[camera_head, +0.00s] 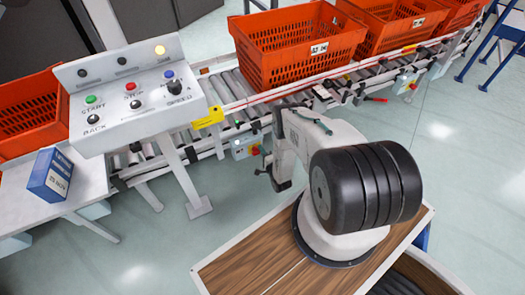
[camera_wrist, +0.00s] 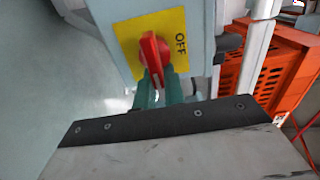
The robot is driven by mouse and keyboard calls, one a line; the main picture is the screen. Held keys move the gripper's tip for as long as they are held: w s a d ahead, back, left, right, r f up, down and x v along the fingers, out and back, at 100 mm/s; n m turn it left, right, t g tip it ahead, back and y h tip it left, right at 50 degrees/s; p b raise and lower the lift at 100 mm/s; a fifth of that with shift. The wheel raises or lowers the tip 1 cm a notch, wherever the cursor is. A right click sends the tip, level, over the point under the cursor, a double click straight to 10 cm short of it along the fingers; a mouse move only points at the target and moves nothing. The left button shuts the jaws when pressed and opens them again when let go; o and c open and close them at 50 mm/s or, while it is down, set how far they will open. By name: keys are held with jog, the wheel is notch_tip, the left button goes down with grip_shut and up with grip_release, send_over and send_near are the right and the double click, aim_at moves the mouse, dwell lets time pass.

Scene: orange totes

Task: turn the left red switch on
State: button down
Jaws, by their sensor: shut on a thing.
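The left red switch (camera_wrist: 153,58) is a rotary knob on a yellow plate (camera_wrist: 180,35) marked OFF, fixed to a grey box. In the wrist view its handle stands close to upright in the picture. My gripper (camera_wrist: 160,82) has teal fingers shut on the lower part of the red handle, and the fingertips partly hide it. In the head view the grey switch box (camera_head: 243,149) hangs under the conveyor's near rail, with a small red and yellow patch at its right side. My fingers cannot be made out clearly there.
A conveyor (camera_head: 290,92) carries orange totes (camera_head: 300,48). Another small switch box (camera_head: 404,85) is farther right along the rail. A control panel (camera_head: 125,95) with buttons stands at left, near a blue box (camera_head: 50,174) on a white table. Open floor lies at right.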

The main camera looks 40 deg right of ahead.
jog(key=shift+s+a+f, duration=0.25)
jog(key=shift+a, duration=0.3)
jog(key=c, duration=1.5)
grip_release()
jog(key=shift+a, duration=0.1)
jog(key=shift+w+d+r, duration=0.15)
jog(key=shift+d, duration=0.25)
